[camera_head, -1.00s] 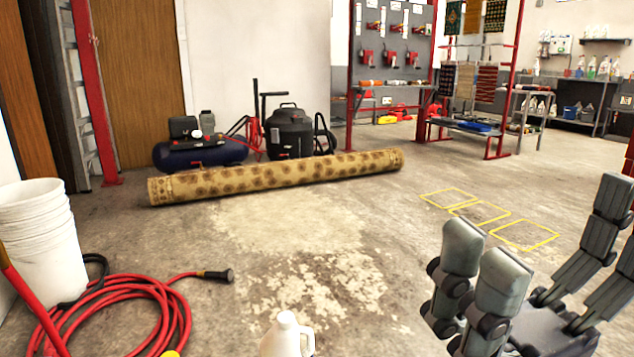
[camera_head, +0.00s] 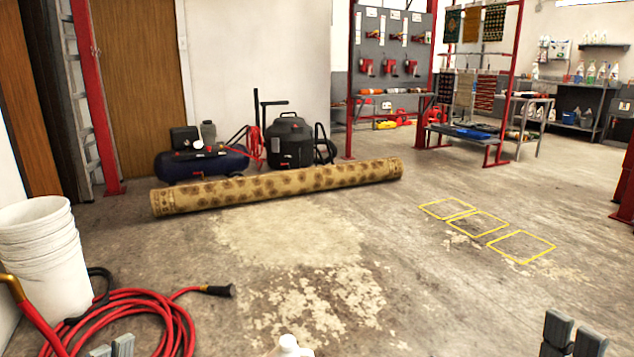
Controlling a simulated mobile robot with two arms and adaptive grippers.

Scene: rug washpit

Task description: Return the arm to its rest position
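My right gripper (camera_head: 573,338) shows only as grey finger ends at the bottom right edge of the head view. My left gripper (camera_head: 112,347) shows only as small grey finger ends at the bottom left edge, in front of the red hose. Most of both hands and both arms lie below the picture. I cannot tell how far either gripper is open, and I see nothing held in the parts that show.
A white jug (camera_head: 289,346) is at the bottom middle, mostly cut off. A red hose (camera_head: 150,309) and stacked white buckets (camera_head: 42,262) are at left. A rolled rug (camera_head: 280,186) lies across the floor. Yellow floor squares (camera_head: 478,222) are at right; the middle floor is clear.

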